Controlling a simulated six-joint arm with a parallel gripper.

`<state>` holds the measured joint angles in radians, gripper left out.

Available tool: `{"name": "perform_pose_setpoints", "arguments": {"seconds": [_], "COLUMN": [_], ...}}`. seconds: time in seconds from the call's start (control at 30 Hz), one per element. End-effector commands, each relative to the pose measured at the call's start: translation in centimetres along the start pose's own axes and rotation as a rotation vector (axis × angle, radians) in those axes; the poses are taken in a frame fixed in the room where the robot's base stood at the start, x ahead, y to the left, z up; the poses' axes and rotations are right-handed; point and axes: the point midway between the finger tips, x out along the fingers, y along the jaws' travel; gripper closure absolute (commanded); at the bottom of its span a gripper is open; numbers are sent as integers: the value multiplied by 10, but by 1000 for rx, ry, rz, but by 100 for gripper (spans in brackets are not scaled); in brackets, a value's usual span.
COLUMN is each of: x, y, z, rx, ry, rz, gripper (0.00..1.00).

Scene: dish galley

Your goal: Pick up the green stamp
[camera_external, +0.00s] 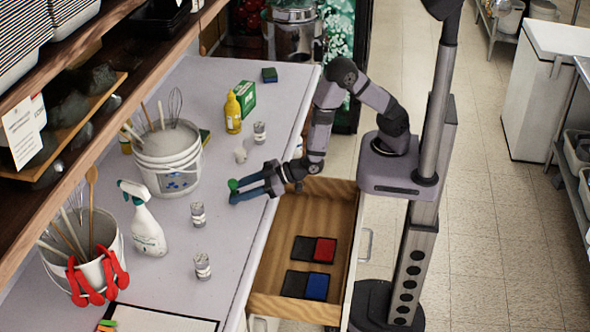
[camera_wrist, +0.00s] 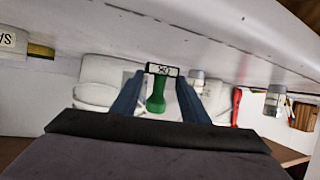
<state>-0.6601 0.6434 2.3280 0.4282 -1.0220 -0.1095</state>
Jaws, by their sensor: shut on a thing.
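The green stamp (camera_wrist: 157,95) is between the two blue fingers of my gripper (camera_wrist: 155,95) in the wrist view. Its green handle points toward the wrist and its pale label end with dark markings faces away. In the external view, the green top of the stamp (camera_external: 233,184) shows at the fingertips of my gripper (camera_external: 238,190). The gripper is shut on it over the counter, near the counter's front edge. Most of the stamp is hidden by the fingers in the external view.
An open drawer (camera_external: 285,222) holds red and blue ink pads (camera_external: 325,251). On the counter stand a white bucket (camera_external: 168,158), a spray bottle (camera_external: 145,222), a yellow bottle (camera_external: 233,113), a green box (camera_external: 246,97) and several small grey-white jars (camera_external: 198,214). The counter between the jars and drawer is clear.

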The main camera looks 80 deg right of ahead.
Motion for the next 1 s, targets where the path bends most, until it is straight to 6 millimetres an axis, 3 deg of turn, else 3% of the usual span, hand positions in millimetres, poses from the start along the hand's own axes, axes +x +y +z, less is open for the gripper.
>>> {"name": "perform_pose_setpoints", "arguments": {"seconds": [0.53, 1.0], "x": [-27, -33], "y": [2, 3], "z": [-65, -78], "rx": [1, 1], "ry": [5, 0], "rz": [0, -1], "gripper": [81, 81]}}
